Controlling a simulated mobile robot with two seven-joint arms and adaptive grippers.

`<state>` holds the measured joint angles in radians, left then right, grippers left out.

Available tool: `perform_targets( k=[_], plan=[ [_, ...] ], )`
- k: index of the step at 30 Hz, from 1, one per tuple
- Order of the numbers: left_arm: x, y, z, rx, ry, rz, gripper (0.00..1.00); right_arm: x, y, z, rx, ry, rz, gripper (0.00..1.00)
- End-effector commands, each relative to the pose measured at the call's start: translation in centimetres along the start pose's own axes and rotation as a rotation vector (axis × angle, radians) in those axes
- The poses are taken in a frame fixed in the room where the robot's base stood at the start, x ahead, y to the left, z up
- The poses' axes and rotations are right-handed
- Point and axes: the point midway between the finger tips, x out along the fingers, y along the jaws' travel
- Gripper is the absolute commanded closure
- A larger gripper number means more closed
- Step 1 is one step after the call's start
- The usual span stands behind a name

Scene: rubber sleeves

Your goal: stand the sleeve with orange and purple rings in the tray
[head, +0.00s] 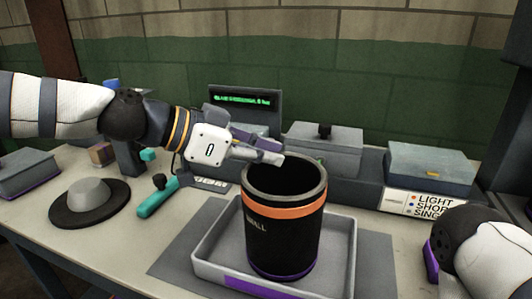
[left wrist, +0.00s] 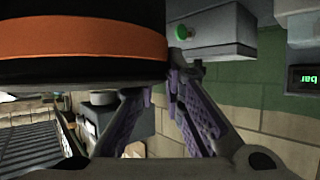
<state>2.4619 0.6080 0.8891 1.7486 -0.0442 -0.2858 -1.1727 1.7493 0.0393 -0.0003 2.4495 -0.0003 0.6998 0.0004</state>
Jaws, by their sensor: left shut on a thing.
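The black sleeve (head: 285,232) has an orange ring near its top and a purple ring at its bottom. It is upright, open end up, within the walls of the grey tray (head: 343,268). I cannot tell for sure whether its base touches the tray floor. My left gripper (head: 268,157) reaches in from the left and is shut on the sleeve's back rim. In the left wrist view the sleeve (left wrist: 75,38) fills the upper left, close by the purple-padded fingers (left wrist: 170,100). My right gripper is not in view; only part of my right arm shows.
The tray sits on a dark mat (head: 374,253). A black hat-shaped disc (head: 88,203) and a teal-handled tool (head: 157,199) lie to the left. Grey boxes (head: 325,145) (head: 428,166) and a small display (head: 244,100) stand behind. My right arm is close on the right.

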Motion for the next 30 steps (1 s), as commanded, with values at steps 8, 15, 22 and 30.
perform_targets(
  k=[8,15,22,30],
  plan=[
    [0.0,0.0,0.1,-0.001,-0.001,0.000,0.69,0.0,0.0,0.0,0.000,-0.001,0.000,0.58],
    [-1.5,-0.1,-0.4,0.001,0.003,-0.004,0.69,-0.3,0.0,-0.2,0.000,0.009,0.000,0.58],
    [-8.0,-0.1,-0.7,0.004,0.006,-0.007,0.69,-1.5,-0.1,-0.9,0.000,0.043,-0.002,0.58],
    [-12.0,0.0,-0.3,0.000,0.002,-0.001,0.69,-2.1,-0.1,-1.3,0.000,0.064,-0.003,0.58]
  ],
)
